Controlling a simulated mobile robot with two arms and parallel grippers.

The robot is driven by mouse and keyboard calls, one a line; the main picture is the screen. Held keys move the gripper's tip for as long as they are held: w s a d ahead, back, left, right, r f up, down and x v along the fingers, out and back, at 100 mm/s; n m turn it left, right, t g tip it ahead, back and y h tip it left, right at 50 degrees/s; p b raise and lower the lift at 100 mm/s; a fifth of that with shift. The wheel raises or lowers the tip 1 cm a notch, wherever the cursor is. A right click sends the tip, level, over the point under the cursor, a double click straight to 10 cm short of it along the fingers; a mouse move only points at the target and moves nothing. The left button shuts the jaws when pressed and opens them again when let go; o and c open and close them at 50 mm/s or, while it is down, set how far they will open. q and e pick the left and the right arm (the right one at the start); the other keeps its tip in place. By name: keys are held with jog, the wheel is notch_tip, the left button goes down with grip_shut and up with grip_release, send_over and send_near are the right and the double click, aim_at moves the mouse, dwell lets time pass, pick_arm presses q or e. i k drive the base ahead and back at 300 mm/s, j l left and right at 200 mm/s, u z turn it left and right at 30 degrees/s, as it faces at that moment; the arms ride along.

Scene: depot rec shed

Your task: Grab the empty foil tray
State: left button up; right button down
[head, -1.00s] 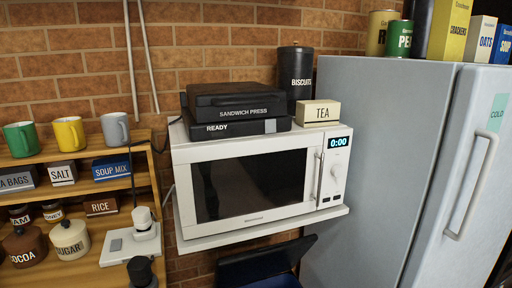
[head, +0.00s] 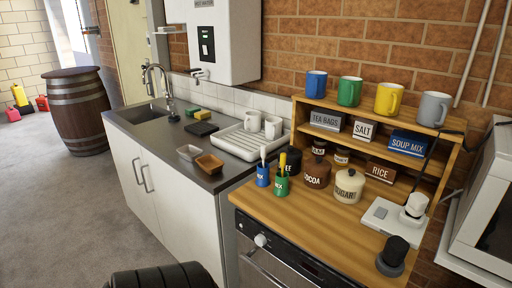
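Two small trays sit side by side on the dark counter right of the sink. One is a silver-grey tray (head: 189,152) that looks like foil and appears empty. The other is a brown tray (head: 209,164), just to its right and nearer; I cannot tell whether the brown is its material or contents. Neither of my grippers is in view.
A white dish rack (head: 240,145) with two white mugs stands behind the trays. A sponge and a dark block lie near the sink (head: 146,115). Wooden shelving (head: 445,150) with mugs and jars is at right. A black ribbed thing (head: 160,277) shows at the bottom edge.

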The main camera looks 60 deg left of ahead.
aim_at(190, 153)
jog(key=u, duration=2.5)
jog(key=i+j+z, duration=0.35)
jog(key=i+j, duration=0.25)
jog(key=j, duration=0.3)
